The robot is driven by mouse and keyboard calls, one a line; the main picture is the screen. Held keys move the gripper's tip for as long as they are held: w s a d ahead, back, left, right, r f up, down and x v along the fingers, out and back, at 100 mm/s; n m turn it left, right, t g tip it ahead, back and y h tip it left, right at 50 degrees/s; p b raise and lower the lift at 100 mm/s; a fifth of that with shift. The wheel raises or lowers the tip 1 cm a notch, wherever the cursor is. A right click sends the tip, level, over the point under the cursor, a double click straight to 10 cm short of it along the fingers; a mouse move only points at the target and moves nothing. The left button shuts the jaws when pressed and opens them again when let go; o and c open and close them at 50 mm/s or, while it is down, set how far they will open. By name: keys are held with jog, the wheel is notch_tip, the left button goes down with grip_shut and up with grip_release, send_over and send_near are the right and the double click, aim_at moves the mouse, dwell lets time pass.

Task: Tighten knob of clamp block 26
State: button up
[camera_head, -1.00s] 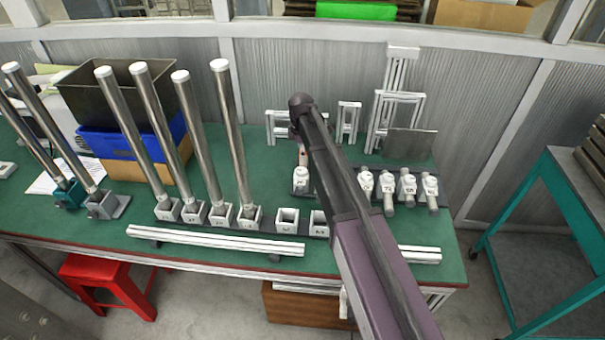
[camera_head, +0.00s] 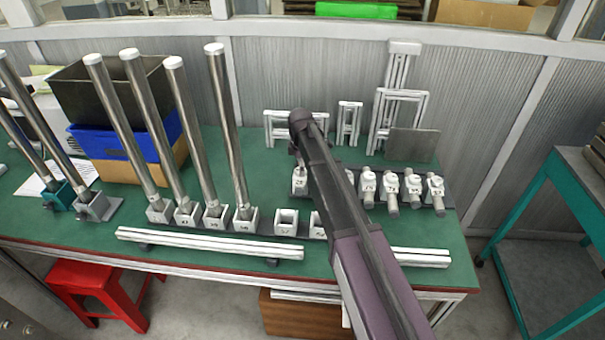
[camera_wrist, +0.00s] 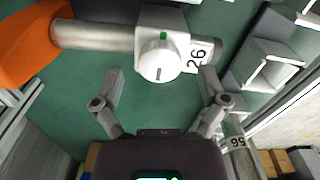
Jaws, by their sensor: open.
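Clamp block 26 (camera_wrist: 176,20) is a light grey block in the wrist view, with a label reading 26 (camera_wrist: 200,54) on its right side. Its round white knob (camera_wrist: 159,62) faces my camera, with a dark line on its face and a green mark beside it. A metal rod (camera_wrist: 95,37) runs out of the block to the left. My gripper (camera_wrist: 160,74) is open and empty, with one finger on each side of the knob and visible gaps. In the head view my gripper (camera_head: 299,165) is at the leftmost block of the clamp row; my arm hides some neighbours.
More clamp blocks with white knobs (camera_head: 391,182) stand to the right. Tall metal tubes (camera_head: 225,130) in sockets rise to the left. White rails (camera_head: 210,244) lie along the table's front. An orange part (camera_wrist: 25,42) is at the rod's left end in the wrist view.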

jog(key=shift+f+b, duration=0.3)
jog(key=shift+f, duration=0.2)
jog(key=c, duration=1.1)
jog(key=shift+d, duration=0.35)
jog(key=shift+c, duration=0.2)
jog(key=shift+a, duration=0.3)
